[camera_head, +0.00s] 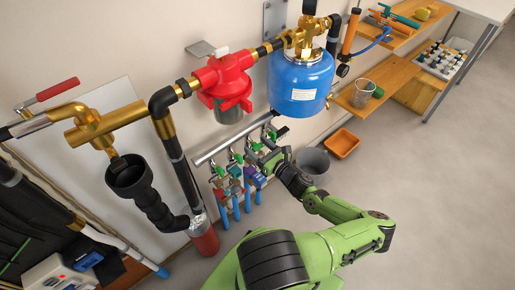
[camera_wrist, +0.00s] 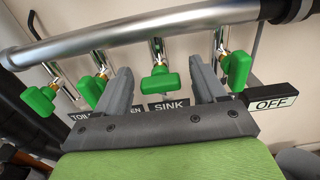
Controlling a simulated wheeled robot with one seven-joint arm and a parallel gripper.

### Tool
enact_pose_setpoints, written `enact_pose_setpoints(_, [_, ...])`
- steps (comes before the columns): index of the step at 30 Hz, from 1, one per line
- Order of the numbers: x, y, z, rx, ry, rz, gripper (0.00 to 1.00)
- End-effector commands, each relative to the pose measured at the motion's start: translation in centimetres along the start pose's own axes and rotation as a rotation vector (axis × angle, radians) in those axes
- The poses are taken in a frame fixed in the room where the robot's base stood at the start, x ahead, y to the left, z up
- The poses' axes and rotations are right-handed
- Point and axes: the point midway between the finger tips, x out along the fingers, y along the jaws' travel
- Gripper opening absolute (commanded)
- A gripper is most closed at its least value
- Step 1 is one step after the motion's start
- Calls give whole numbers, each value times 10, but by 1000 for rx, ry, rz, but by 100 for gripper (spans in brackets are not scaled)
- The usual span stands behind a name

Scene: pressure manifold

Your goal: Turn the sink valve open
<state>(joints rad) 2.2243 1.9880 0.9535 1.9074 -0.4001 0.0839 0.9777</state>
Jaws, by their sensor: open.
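The sink valve is a green handle (camera_wrist: 160,84) on a brass stem under the silver manifold pipe (camera_wrist: 150,38), above a label reading SINK (camera_wrist: 170,105). In the wrist view my gripper (camera_wrist: 160,68) is open, with one grey finger on each side of this handle. Gaps show between the handle and both fingers. In the head view my gripper (camera_head: 268,157) reaches the manifold pipe (camera_head: 235,137) from the right and hides part of the valve row.
Neighbouring green handles flank my fingers, at left (camera_wrist: 92,92) and right (camera_wrist: 238,70). A black OFF tag (camera_wrist: 271,103) is at right. Above the manifold hang a blue tank (camera_head: 300,82) and a red filter (camera_head: 223,80). A grey bucket (camera_head: 312,163) stands beyond my gripper.

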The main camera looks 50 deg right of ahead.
Motion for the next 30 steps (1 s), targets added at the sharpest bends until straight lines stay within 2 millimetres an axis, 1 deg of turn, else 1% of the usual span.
enact_pose_setpoints(3, [5, 0, 0, 0, 0, 1, 70])
enact_pose_setpoints(8, [5, 0, 0, 0, 0, 0, 70])
enact_pose_setpoints(9, [5, 0, 0, 0, 0, 0, 69])
enact_pose_setpoints(17, [5, 0, 0, -1, 0, 0, 29])
enact_pose_setpoints(18, [5, 0, 0, -1, 0, 0, 23])
enact_pose_setpoints(19, [5, 0, 0, -1, 0, 0, 19])
enact_pose_setpoints(26, [5, 0, 0, -21, 1, 0, 19])
enact_pose_setpoints(30, [5, 0, 0, -70, 1, 1, 19])
